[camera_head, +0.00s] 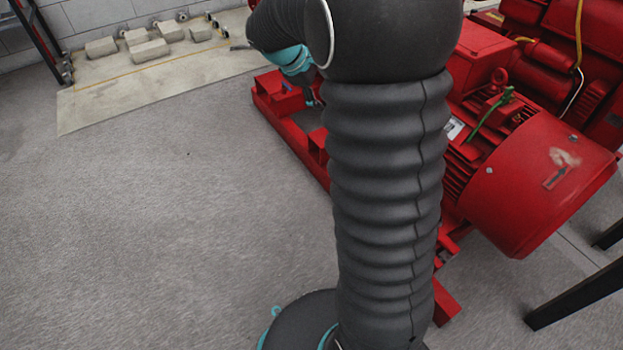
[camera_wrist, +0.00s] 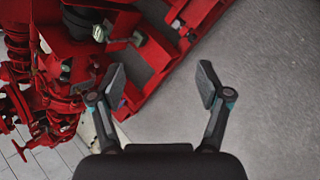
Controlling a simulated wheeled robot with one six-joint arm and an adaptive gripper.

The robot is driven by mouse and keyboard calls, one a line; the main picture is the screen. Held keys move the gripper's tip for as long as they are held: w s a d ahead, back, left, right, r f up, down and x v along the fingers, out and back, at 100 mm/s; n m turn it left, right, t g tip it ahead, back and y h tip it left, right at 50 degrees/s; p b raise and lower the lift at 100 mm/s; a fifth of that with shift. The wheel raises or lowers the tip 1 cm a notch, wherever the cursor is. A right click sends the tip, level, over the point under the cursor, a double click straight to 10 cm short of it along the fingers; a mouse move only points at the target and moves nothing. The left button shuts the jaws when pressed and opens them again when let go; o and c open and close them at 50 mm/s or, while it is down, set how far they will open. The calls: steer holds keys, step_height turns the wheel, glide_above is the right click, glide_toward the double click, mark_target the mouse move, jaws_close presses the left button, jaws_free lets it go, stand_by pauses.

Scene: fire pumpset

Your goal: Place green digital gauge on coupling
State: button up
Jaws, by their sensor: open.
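My gripper (camera_wrist: 162,84) is open and empty in the wrist view. Its two dark fingers stand wide apart over the red base frame and grey floor. A small grey-green piece (camera_wrist: 137,39) shows beyond the left finger, close to the red machinery; I cannot tell whether it is the green digital gauge. A round grey shaft-like part (camera_wrist: 98,33) sits left of it; I cannot tell whether it is the coupling. In the head view my arm hides the middle of the pumpset, and my gripper is mostly hidden below the teal wrist, above the red frame.
The red motor (camera_head: 535,185) stands at the right, with a green cable-like piece (camera_head: 490,115) on top. The red base frame (camera_head: 290,125) runs behind my arm. Pale blocks (camera_head: 150,50) lie on a slab at the back left. Open floor (camera_head: 180,220) fills the left.

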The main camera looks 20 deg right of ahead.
steer(key=s+a+r+m+t+y, duration=0.1)
steer(key=s+a+m+y, duration=0.1)
steer(key=s+a, duration=0.3)
steer(key=s+a+r+m+t+y, duration=0.1)
steer(key=s+a, duration=0.4)
steer(key=s, duration=0.8)
steer(key=s+a+r+m+t+y, duration=0.1)
steer(key=s+a+m+y, duration=0.3)
steer(key=s, duration=0.6)
steer(key=shift+a+r+m+t, duration=0.3)
steer(key=shift+a+m+t, duration=0.25)
steer(key=shift+m, duration=0.25)
